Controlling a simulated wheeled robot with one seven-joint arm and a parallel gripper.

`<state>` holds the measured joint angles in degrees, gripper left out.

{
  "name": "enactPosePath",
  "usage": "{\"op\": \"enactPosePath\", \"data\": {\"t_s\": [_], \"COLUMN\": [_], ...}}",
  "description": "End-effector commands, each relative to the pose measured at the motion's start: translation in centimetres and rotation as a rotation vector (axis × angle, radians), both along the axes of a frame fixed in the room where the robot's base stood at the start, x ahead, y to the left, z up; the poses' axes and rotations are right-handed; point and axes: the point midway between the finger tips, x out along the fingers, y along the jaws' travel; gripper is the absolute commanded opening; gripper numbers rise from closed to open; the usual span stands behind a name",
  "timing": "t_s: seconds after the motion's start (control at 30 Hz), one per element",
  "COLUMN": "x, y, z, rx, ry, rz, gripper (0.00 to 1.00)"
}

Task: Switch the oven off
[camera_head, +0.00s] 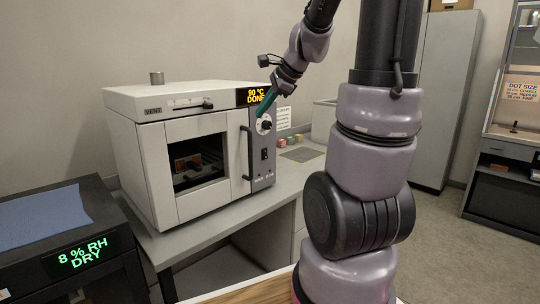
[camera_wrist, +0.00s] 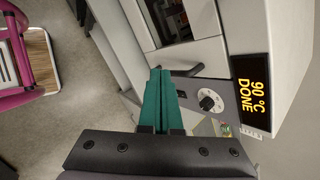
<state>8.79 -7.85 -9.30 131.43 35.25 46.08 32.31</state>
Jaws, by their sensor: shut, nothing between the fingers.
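The white oven (camera_head: 150,102) stands on the bench with its door closed and a window in it. Its display (camera_head: 255,96) reads "90 °C DONE" and also shows in the wrist view (camera_wrist: 255,95). Below the display on the grey control panel are a round dial (camera_head: 264,124) and a small black switch (camera_head: 264,154). The dial also shows in the wrist view (camera_wrist: 210,102), right of my fingers; I cannot make out the switch there. My gripper (camera_head: 262,113) has green fingers, shut and empty (camera_wrist: 160,72). It is near the panel's upper part; I cannot tell whether it touches.
A vertical door handle (camera_head: 247,152) stands out left of the panel. A black cabinet reading "8 % RH DRY" (camera_head: 82,252) is at the lower left.

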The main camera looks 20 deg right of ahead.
Motion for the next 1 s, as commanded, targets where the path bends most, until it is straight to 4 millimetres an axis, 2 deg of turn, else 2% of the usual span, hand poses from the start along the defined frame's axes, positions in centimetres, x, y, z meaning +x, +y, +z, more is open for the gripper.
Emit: {"op": "enactPosePath", "data": {"t_s": [0.1, 0.2, 0.33, 0.5, 0.7, 1.0], "x": [3.2, 5.4, 7.6, 9.0, 9.6, 9.6], "y": [-3.1, -6.0, -9.6, -13.1, -14.7, -14.8], "z": [-2.9, -5.4, -8.7, -12.1, -13.6, -13.6], "rx": [0.133, 0.241, 0.358, 0.459, 0.505, 0.508], "ry": [0.080, 0.139, 0.200, 0.250, 0.268, 0.269], "rz": [-0.215, -0.400, -0.621, -0.824, -0.919, -0.923], "gripper": [0.00, 0.00, 0.00, 0.00, 0.00, 0.00]}}
